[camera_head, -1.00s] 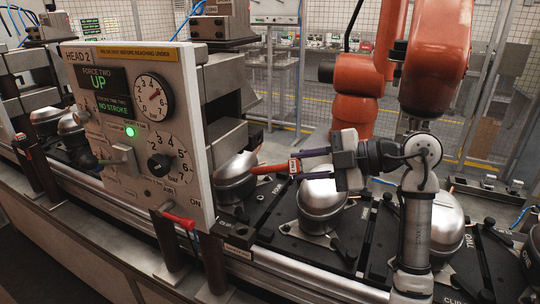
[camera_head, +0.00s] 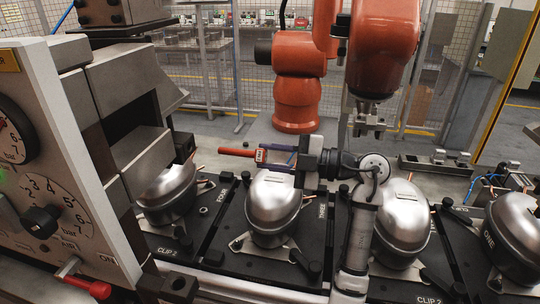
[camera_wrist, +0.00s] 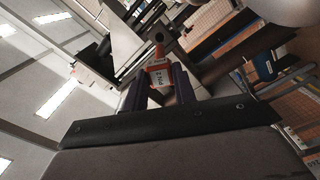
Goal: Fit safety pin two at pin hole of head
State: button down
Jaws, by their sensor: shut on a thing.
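Safety pin two (camera_head: 237,152) is a red pin with a white label. My gripper (camera_head: 268,156) is shut on it, with purple fingers either side. The pin points left in the head view, above and behind a silver compressor (camera_head: 270,203). In the wrist view the pin (camera_wrist: 159,76) sits between the fingers (camera_wrist: 158,88), its label reading "PIN 2". The head is the press at left, with a grey dial panel (camera_head: 75,175) and heavy steel blocks (camera_head: 140,100). The pin is clear of it. I cannot make out the pin hole.
Several silver compressors stand on black pallets (camera_head: 195,248) along the line. A red-handled air valve (camera_head: 88,287) juts from the panel's lower edge. An orange robot arm (camera_head: 382,45) stands behind the line, with a mesh fence behind it.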

aim_at(245, 153)
dwell(0.3)
jog(key=shift+p+x, duration=0.5)
jog(key=shift+x, duration=2.4)
jog(key=p+x, duration=0.3)
jog(key=x, duration=0.6)
jog(key=shift+a, duration=0.25)
dwell(3.0)
jog(key=c, duration=1.1)
grip_release()
jog(key=shift+o, duration=0.2)
jog(key=shift+f, duration=0.1)
